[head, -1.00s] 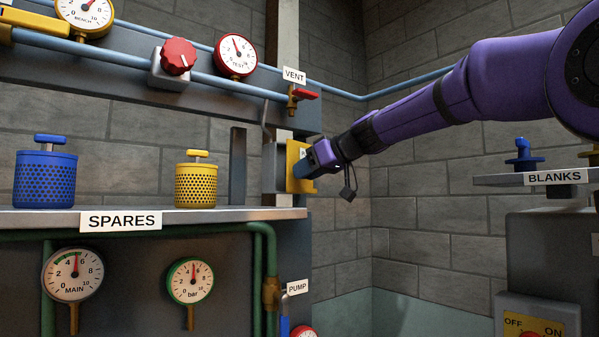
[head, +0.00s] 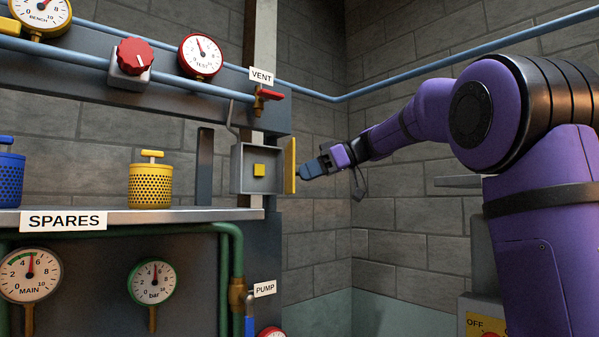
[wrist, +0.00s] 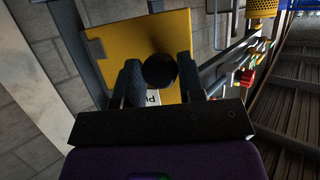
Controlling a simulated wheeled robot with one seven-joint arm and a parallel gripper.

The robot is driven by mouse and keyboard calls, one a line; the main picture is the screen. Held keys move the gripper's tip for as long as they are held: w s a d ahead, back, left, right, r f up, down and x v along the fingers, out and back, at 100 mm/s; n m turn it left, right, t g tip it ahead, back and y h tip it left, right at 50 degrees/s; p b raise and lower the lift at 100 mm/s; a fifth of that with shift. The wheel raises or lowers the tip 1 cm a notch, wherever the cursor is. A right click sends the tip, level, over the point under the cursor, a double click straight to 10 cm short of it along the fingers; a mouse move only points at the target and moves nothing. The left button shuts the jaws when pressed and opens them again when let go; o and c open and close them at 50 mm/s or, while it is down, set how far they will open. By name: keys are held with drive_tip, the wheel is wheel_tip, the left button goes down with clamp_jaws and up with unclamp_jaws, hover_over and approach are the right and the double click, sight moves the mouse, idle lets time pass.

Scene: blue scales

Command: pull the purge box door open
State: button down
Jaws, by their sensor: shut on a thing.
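The purge box (head: 240,172) is a grey open-fronted box on the wall post, with a small yellow square (head: 259,170) inside. Its yellow door (head: 290,165) stands swung out on the right side, seen nearly edge-on. In the wrist view the door (wrist: 112,50) fills the upper middle. A round black knob (wrist: 160,70) on the door sits between my fingers. My gripper (head: 303,171) is shut on this knob, at the door's right face. The knob is hidden in the head view.
A red-handled vent valve (head: 265,97) is just above the box. The spares shelf (head: 180,215) with a yellow canister (head: 151,182) lies to the left. A brick wall is behind; the space right of the door is clear apart from my arm.

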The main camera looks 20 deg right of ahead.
drive_tip(key=w+d+n+g, duration=0.1)
drive_tip(key=w+d, duration=0.2)
drive_tip(key=d, duration=0.4)
drive_tip(key=shift+w+y, duration=0.4)
drive_tip(key=shift+a+f+g, duration=0.1)
drive_tip(key=shift+g, duration=0.2)
drive_tip(key=c, duration=0.8)
unclamp_jaws()
drive_tip(key=shift+w+a+f, duration=0.1)
drive_tip(key=shift+w+a, duration=0.1)
drive_tip(key=shift+a, duration=0.05)
drive_tip(key=shift+o, duration=0.2)
drive_tip(key=shift+d, duration=0.1)
drive_tip(key=v, duration=1.1)
drive_tip(key=shift+s+r+n, duration=0.25)
drive_tip(key=shift+n, duration=0.05)
